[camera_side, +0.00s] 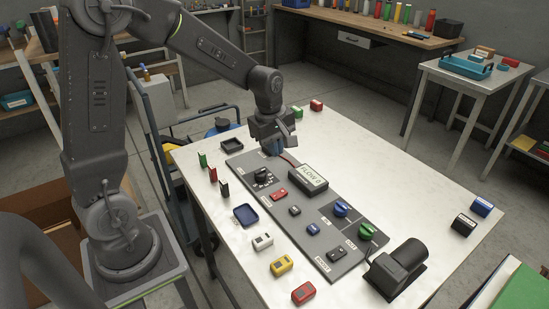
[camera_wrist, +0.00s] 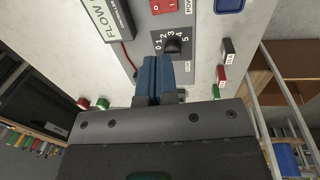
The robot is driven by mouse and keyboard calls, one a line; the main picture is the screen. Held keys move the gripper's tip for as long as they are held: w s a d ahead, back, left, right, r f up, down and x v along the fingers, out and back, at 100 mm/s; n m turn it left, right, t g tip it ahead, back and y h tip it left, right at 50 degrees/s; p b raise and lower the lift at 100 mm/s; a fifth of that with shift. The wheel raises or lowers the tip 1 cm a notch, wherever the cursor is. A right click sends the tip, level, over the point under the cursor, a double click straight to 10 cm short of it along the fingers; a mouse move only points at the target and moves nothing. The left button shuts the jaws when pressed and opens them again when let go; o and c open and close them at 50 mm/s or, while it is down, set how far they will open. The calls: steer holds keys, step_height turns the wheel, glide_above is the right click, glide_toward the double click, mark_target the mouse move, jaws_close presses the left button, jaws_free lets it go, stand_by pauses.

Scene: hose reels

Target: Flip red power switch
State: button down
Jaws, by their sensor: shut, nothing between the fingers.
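The red power switch (camera_side: 279,195) sits on the dark control panel (camera_side: 318,237) on the white table. In the wrist view the red switch (camera_wrist: 168,6) is cut by the top edge, with O and I marks and a POWER label beside it. My gripper (camera_side: 279,149) is above the far end of the panel, apart from the switch. Its blue fingers (camera_wrist: 153,70) are closed together and empty. In the wrist view they point toward the black numbered dial (camera_wrist: 173,46), which lies between them and the switch. I cannot tell the switch's position.
A black FLOW box (camera_side: 308,180) stands beside the dial (camera_side: 263,177). Blue and green knobs (camera_side: 341,209) sit farther along the panel. A blue tray (camera_side: 245,214) and several small coloured blocks lie around it. A black motor-like unit (camera_side: 397,268) stands at the near right. The table's right side is mostly clear.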

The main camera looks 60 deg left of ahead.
mark_target(282, 192)
steer(key=shift+w+d, duration=0.1)
steer(key=shift+w, duration=0.15)
steer(key=shift+f, duration=0.1)
steer(key=f, duration=0.4)
steer(key=w+f, duration=0.1)
steer(key=f, duration=0.8)
steer(key=shift+w+f, duration=0.4)
steer(key=shift+f, duration=0.2)
steer(key=shift+s, duration=0.1)
